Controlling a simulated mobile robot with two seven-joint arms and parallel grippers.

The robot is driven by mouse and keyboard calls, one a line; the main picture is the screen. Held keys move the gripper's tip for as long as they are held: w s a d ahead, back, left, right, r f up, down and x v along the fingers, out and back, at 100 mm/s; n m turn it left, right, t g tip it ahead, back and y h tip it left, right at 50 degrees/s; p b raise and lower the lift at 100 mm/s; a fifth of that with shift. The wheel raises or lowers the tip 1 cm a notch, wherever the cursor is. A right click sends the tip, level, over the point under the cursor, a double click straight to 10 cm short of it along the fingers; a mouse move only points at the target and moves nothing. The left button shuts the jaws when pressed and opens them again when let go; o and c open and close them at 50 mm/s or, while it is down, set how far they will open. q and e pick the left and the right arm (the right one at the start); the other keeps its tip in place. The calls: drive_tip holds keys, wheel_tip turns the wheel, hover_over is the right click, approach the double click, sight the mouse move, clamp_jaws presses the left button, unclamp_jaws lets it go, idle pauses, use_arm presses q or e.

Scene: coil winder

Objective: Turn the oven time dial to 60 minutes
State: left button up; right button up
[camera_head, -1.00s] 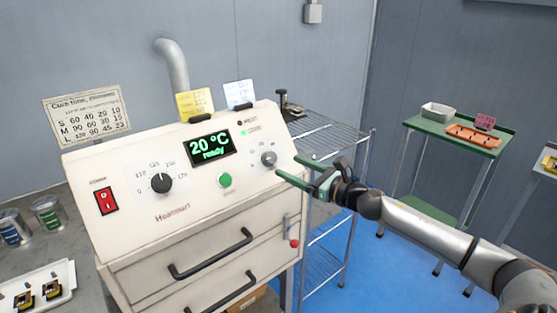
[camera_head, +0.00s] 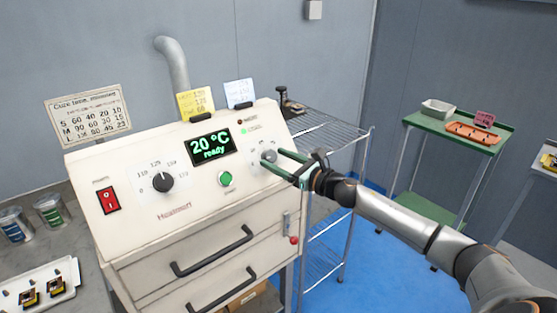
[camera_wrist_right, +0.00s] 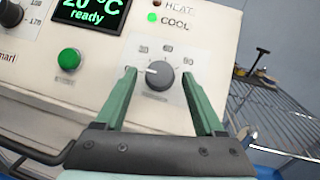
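The oven (camera_head: 185,220) is a cream box with a sloped front panel. Its grey time dial (camera_wrist_right: 159,75) sits on a white scale plate at the panel's right and also shows in the head view (camera_head: 268,156). In the wrist view its white pointer mark points left, towards the low end of the scale; 30, 60 and 90 run round the top and right. My right gripper (camera_wrist_right: 159,80) is open, with one green finger on each side of the dial; contact cannot be told. It also shows in the head view (camera_head: 273,158). My left gripper is out of view.
The display (camera_head: 211,147) reads 20 °C, ready. A green button (camera_head: 225,179), temperature dial (camera_head: 162,182) and red switch (camera_head: 110,200) are on the panel. A cure-time card (camera_head: 88,117) stands behind. A wire shelf (camera_head: 330,133) is right of the oven.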

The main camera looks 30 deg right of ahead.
clamp_jaws()
idle(0.3)
